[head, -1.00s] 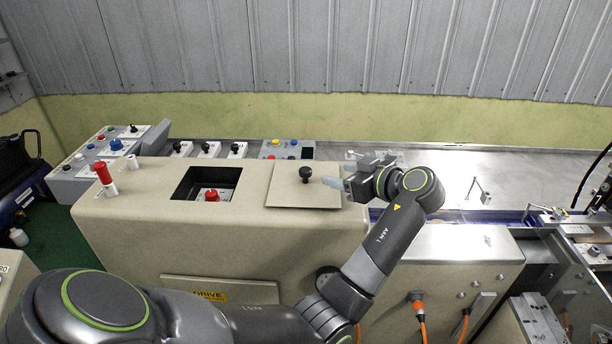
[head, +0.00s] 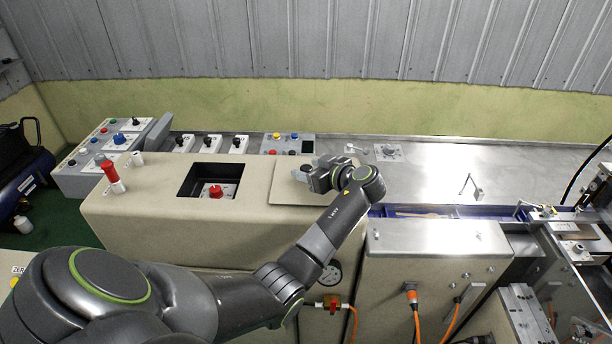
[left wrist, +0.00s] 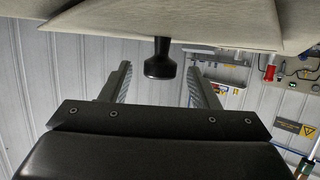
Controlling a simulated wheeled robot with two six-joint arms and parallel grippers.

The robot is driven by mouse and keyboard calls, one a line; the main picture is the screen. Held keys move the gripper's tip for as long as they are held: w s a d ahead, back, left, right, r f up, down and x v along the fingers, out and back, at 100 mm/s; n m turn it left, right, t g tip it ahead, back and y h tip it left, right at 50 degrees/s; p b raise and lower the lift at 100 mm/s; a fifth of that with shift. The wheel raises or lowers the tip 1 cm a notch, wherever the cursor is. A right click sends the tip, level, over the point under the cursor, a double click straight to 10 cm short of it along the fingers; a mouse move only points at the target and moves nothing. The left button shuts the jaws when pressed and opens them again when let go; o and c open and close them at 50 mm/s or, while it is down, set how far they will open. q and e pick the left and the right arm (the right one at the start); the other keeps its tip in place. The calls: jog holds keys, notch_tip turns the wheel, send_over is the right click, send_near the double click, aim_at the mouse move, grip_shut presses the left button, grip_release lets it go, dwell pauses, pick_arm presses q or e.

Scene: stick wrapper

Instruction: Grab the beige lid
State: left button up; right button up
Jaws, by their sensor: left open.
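The beige lid (head: 288,193) is a flat square plate on top of the beige machine housing. In the left wrist view the lid (left wrist: 150,12) is at the top edge, with its black knob (left wrist: 160,60) pointing down in the picture. My left gripper (head: 308,168) is over the lid at the knob, and its hand hides part of the lid. In the left wrist view the fingers of my left gripper (left wrist: 160,72) are open, one on each side of the knob, with gaps showing. My right gripper is in neither view.
A square opening (head: 184,181) with a red button (head: 215,191) lies left of the lid. A red-topped post (head: 112,174) stands further left. Control boxes (head: 288,144) are behind the housing. The metal table (head: 430,175) to the right is mostly clear.

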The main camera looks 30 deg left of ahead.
pick_arm(q)
grip_shut()
dwell(0.3)
jog(key=shift+w+r, duration=0.1)
